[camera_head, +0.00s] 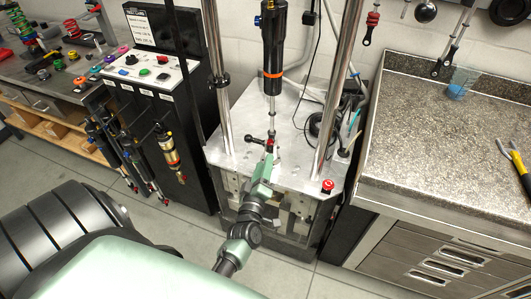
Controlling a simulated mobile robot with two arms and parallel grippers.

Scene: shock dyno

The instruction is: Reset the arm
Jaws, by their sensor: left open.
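My left arm reaches up from the bottom of the head view to the shock dyno. Its green gripper (267,162) is above the front part of the dyno's silver base plate (292,112), just below the shock's lower end. The gripper is small here, and whether it touches anything cannot be told. A black shock (273,40) with an orange ring hangs upright between two silver columns, its thin rod running down towards the base. A small black lever (254,140) with a red part beside it is just beyond the gripper. My right gripper is not in view.
A red button (327,186) sits on the dyno's front right corner. A control box (151,73) and hanging shocks (168,150) stand left. A speckled counter (440,140) with drawers is on the right, mostly bare. Grey floor is open in front.

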